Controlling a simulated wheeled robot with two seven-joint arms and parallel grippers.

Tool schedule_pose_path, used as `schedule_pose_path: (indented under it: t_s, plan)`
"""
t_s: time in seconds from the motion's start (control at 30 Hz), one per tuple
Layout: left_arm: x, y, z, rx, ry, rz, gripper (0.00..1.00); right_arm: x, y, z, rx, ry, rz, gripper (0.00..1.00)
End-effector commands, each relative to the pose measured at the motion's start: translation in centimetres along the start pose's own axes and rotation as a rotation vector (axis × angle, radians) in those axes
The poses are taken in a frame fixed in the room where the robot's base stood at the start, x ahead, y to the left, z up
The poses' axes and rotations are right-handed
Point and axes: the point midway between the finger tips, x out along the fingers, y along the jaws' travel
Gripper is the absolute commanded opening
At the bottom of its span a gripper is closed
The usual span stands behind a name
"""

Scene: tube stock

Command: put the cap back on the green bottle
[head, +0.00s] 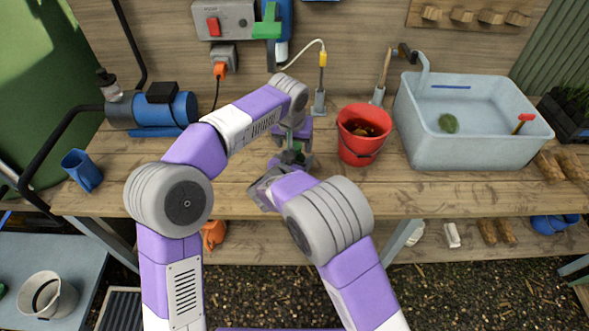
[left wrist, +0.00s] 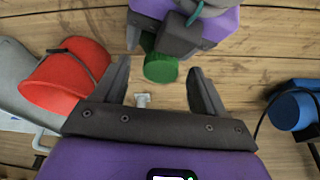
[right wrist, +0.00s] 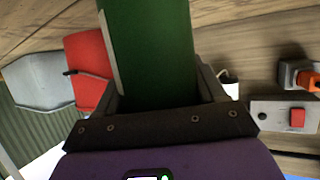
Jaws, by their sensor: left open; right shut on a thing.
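The green bottle is a dark green cylinder (right wrist: 150,45) with a pale stripe along one side, filling the space between the fingers in the right wrist view. My right gripper (right wrist: 155,88) is shut on it. In the head view the bottle (head: 296,156) is mostly hidden between my two grippers. The left wrist view shows its round green end (left wrist: 161,68) sticking out of the right gripper. My left gripper (left wrist: 162,82) is open and empty, with its fingers to either side of that end in the picture; contact cannot be told. I cannot make out a separate cap.
A red bucket (head: 360,146) stands just right of the grippers, with a grey basin (head: 478,150) beyond it. A blue pump (head: 180,108) and blue cup (head: 82,170) are at left. A small pale object (left wrist: 142,100) is unclear. The front bench right of the grippers is clear.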

Motion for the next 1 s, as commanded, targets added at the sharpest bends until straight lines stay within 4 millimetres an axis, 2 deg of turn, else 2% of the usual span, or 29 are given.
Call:
schedule_pose_path:
  t_s: [0.13,0.17,0.5,0.6,0.73,0.83,0.97,1.0]
  plan:
    - [-0.01,0.00,0.00,0.000,0.000,0.000,0.71,0.00,0.01,-0.05,0.000,0.001,0.000,0.00]
    - [-0.01,0.00,0.00,0.000,0.000,0.000,0.68,0.00,0.01,-0.05,0.000,0.001,0.000,0.00]
    - [-0.03,0.00,0.00,0.000,0.000,0.000,0.16,0.00,0.00,-0.05,0.000,0.001,0.000,0.00]
    - [-0.04,0.01,0.00,0.000,0.000,0.000,0.04,0.00,0.00,-0.05,0.000,0.001,0.000,0.00]
    - [-0.01,-0.09,0.00,0.044,-0.003,0.015,0.03,0.00,0.00,-0.05,0.000,0.001,0.000,0.00]
    - [0.02,-0.16,0.00,0.140,-0.004,0.046,0.03,0.00,0.00,-0.05,0.000,0.001,0.000,0.00]
    - [-0.01,-0.04,0.02,0.133,-0.004,0.041,0.03,0.00,0.00,-0.05,0.000,0.001,0.000,0.00]
    - [-0.01,-0.04,0.02,0.133,-0.004,0.041,0.43,0.00,0.00,-0.05,0.000,0.001,0.000,0.00]
